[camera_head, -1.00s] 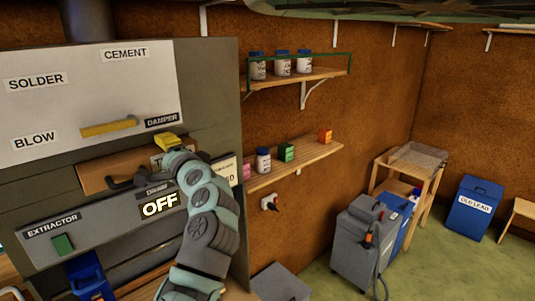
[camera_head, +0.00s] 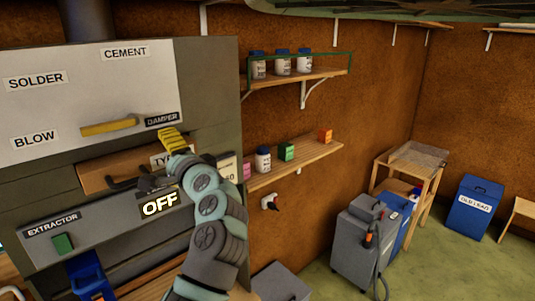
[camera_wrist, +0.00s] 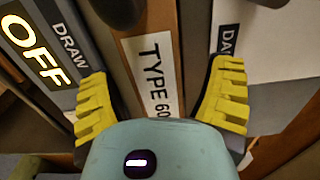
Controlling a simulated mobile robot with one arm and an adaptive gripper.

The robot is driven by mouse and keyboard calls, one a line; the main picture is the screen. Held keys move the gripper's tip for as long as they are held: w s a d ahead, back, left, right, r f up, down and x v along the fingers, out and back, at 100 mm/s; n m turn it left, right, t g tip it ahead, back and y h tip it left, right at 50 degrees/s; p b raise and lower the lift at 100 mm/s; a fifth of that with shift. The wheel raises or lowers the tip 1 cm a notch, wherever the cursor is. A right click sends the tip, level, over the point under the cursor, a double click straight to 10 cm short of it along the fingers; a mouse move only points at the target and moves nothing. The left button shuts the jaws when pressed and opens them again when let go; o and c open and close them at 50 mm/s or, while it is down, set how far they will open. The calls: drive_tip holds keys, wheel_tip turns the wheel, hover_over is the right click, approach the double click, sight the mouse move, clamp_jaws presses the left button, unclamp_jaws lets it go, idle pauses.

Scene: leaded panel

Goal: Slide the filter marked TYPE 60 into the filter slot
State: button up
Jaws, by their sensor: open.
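The TYPE 60 filter (camera_head: 97,174) shows in the head view as a brown wooden front with a dark handle, at the cabinet face above the OFF display. Its white label is partly hidden by my arm. In the wrist view the TYPE 60 label (camera_wrist: 155,80) reads clearly, between my fingers. My gripper (camera_wrist: 165,68) is open, with yellow ridged fingers on either side of the label. One yellow finger (camera_head: 172,140) shows in the head view. I cannot tell whether the fingers touch the filter or how deep it sits in the slot.
The yellow DAMPER handle (camera_head: 108,128) is just above the filter. The OFF display (camera_head: 160,204) and green EXTRACTOR button (camera_head: 63,243) are below. A wall shelf (camera_head: 300,164) with small containers stands to the right of my arm. A grey machine (camera_head: 358,246) stands on the floor.

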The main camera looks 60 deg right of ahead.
drive_tip(key=v, duration=0.9)
drive_tip(key=shift+s, duration=0.15)
